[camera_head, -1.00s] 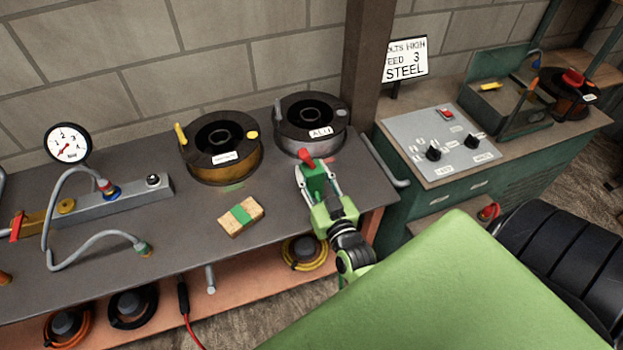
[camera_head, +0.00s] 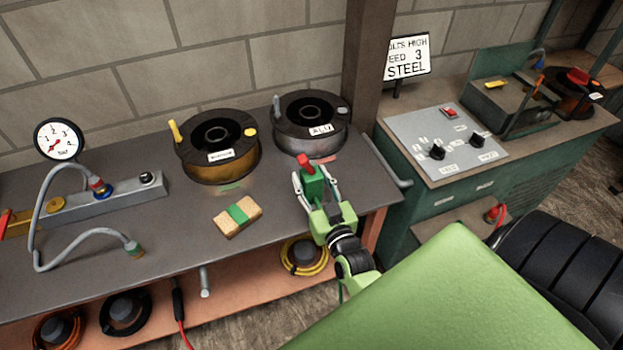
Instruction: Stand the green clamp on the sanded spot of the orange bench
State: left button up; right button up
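The green clamp (camera_head: 313,182) with a red top (camera_head: 304,160) is upright between the two fingers of my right gripper (camera_head: 315,186), over the right part of the bench. The gripper appears shut on it. I cannot tell whether the clamp's foot touches the top. The bench (camera_head: 170,225) has a dark grey top and an orange lower shelf (camera_head: 240,297). A small pinkish patch (camera_head: 328,160) shows on the top just behind the clamp; I cannot tell whether it is the sanded spot. My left gripper is not in view.
Two wire spools, copper (camera_head: 218,147) and aluminium (camera_head: 311,122), stand behind the clamp. A sanding block with a green band (camera_head: 238,217) lies to its left. A gauge (camera_head: 59,139) and grey hose (camera_head: 85,232) are at far left. A green cabinet with a control panel (camera_head: 447,141) stands right.

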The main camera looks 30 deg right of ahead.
dwell(0.3)
jog(key=shift+r, duration=0.2)
jog(key=b+v, duration=0.1)
jog(key=v, duration=1.1)
jog(key=shift+s+f, duration=0.1)
jog(key=shift+f, duration=0.05)
